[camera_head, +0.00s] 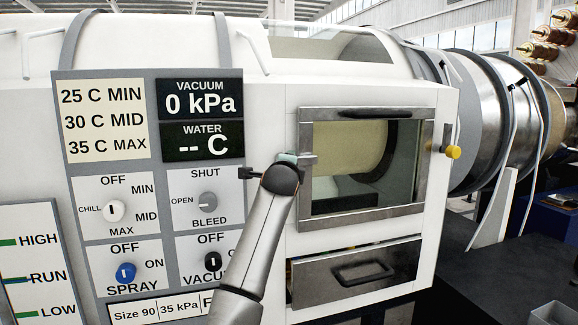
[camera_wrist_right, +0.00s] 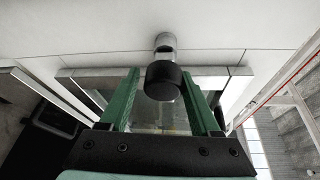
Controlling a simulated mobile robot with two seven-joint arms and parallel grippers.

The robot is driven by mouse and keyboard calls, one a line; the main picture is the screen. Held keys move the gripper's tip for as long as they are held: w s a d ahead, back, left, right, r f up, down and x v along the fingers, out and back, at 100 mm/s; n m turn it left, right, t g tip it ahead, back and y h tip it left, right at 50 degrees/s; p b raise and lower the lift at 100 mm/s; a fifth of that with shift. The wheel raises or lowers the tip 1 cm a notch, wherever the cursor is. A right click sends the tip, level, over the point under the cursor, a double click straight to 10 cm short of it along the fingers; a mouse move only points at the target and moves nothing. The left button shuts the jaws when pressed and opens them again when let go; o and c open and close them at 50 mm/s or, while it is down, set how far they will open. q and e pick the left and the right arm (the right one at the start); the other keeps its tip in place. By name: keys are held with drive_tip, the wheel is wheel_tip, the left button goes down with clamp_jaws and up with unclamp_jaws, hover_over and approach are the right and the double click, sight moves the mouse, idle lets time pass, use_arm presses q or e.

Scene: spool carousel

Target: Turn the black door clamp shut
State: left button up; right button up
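The black door clamp's round knob (camera_wrist_right: 163,82) shows in the right wrist view, on a metal stem against the white front. My right gripper (camera_wrist_right: 160,84) has its green fingers on both sides of it, apart, with a slim gap visible on the left. In the head view this gripper (camera_head: 287,158) is at the left edge of the windowed door (camera_head: 365,212), and my arm hides most of the clamp there. A small dark piece sticks out left of the hand; I cannot tell what it is. The door lies flush with the front. My left gripper is out of view.
A yellow knob (camera_head: 453,152) stands out right of the door. Below is a drawer (camera_head: 355,272) with a dark handle. The control panel (camera_head: 140,222), with several dials, is close left of my arm. A white bin (camera_head: 553,314) is at the lower right.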

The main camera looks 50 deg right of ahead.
drive_tip(key=shift+o, duration=1.1)
drive_tip(key=shift+r, duration=0.1)
drive_tip(key=b+v, duration=0.2)
drive_tip(key=v, duration=1)
drive_tip(key=shift+s+a+b, duration=0.15)
drive_tip(key=shift+s+b, duration=0.05)
drive_tip(key=shift+b, duration=0.1)
